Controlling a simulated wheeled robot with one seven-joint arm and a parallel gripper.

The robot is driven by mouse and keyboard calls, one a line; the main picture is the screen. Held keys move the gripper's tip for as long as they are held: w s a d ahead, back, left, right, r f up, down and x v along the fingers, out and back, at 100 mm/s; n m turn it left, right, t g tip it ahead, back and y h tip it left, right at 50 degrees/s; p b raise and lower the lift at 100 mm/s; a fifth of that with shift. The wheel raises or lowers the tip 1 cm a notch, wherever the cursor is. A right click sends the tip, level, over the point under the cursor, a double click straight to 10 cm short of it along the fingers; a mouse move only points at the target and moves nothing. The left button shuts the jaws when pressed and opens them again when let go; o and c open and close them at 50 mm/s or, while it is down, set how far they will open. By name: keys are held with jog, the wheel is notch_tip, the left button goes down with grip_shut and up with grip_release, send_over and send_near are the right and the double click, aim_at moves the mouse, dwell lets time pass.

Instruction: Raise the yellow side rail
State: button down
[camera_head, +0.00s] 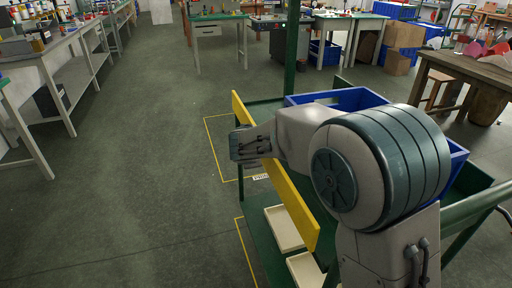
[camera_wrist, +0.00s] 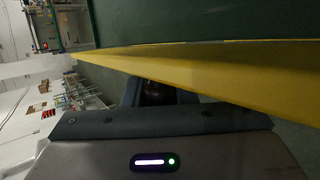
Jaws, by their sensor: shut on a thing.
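The yellow side rail (camera_head: 290,203) is a long flat bar along the left side of a green cart (camera_head: 255,225). Its far end shows beyond my arm and its near end comes toward me. My gripper (camera_head: 254,146) is at the middle of the rail, with my forearm reaching over the cart to it. In the wrist view the rail (camera_wrist: 215,75) runs slantwise just past my gripper (camera_wrist: 155,93), which is shut on it. The fingertips and the exact contact are mostly hidden.
A blue crate (camera_head: 345,98) stands on the cart, partly behind my arm. Cream trays (camera_head: 284,229) lie on the lower shelf. A green post (camera_head: 291,45) rises behind the cart. The floor (camera_head: 130,190) to the left is clear up to the workbenches (camera_head: 40,65).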

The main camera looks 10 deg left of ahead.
jog(key=shift+a, duration=0.15)
jog(key=c, duration=1.2)
grip_release()
jog(key=shift+o, duration=0.2)
jog(key=p+v, duration=0.2)
jog(key=v, duration=1.2)
